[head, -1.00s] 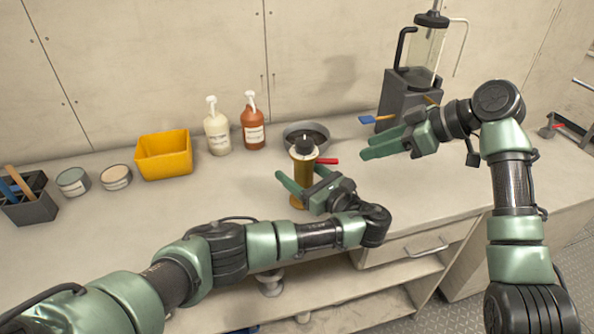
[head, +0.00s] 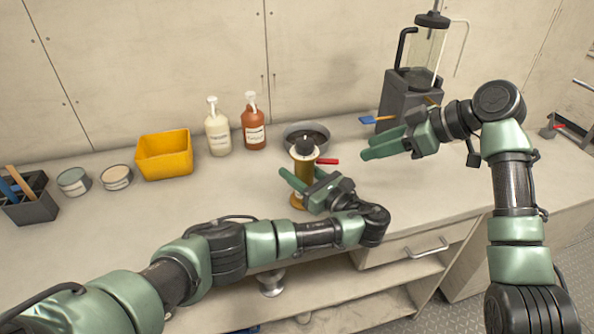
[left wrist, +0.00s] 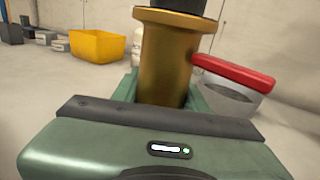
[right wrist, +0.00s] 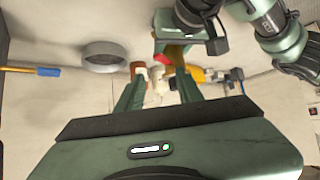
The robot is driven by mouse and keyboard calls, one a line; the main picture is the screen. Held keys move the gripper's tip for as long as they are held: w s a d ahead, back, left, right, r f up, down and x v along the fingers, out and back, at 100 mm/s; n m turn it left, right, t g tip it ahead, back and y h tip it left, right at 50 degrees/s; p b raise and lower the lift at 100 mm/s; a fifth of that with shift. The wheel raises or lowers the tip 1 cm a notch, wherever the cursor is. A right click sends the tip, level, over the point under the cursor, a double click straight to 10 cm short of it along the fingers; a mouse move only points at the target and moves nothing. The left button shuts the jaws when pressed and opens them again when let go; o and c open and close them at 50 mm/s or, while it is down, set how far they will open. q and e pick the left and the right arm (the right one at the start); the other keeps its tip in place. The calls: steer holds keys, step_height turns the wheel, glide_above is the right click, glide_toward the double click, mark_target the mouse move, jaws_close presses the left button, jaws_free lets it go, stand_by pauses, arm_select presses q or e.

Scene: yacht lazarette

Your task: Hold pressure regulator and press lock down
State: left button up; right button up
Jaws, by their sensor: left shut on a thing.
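The pressure regulator (head: 303,172) is a brass cylinder with a black knob on top and a red lever, the lock (head: 327,161), sticking out to the right. It stands upright on the bench. My left gripper (head: 302,183) is shut on its body from the front. The left wrist view shows the brass body (left wrist: 165,65) between the fingers and the red lever (left wrist: 235,74) to the right. My right gripper (head: 374,149) is empty to the right of the regulator, apart from it. Its fingers show with a gap between them in the right wrist view (right wrist: 160,90).
A grey metal bowl (head: 290,132) stands just behind the regulator. A white bottle (head: 217,135), an orange bottle (head: 253,129), a yellow bin (head: 164,160) and two cans stand to the left. A blue-tipped brush (head: 368,120) and a dark machine (head: 405,98) are behind my right gripper.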

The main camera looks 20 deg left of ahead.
steer(key=shift+a, duration=0.1)
steer(key=c, duration=0.6)
steer(key=a+r+m+h, duration=0.1)
steer(key=a+m, duration=0.1)
steer(key=a+m+t+h, duration=0.1)
steer(key=a+h, duration=0.1)
steer(key=a, duration=0.1)
steer(key=a+r+m+h, duration=0.1)
steer(key=a+m, duration=0.1)
steer(key=a, duration=0.1)
steer(key=shift+s+r+m+t+h, duration=0.15)
steer(key=shift+r+m+t+h, duration=0.15)
steer(key=shift+r, duration=0.05)
jaws_close()
steer(key=shift+w+a+f+m+t+h, duration=0.1)
steer(key=shift+w+f+m+t+h, duration=0.2)
steer(key=shift+f+m, duration=0.45)
steer(key=shift+w+a+f+m+t+h, duration=0.15)
steer(key=shift+f+m+h, duration=0.3)
steer(key=shift+f, duration=0.7)
steer(key=shift+w+a+f+m+t+h, duration=0.1)
steer(key=shift+w+f+m+t+h, duration=0.3)
steer(key=shift+f, duration=0.55)
steer(key=shift+s, duration=0.2)
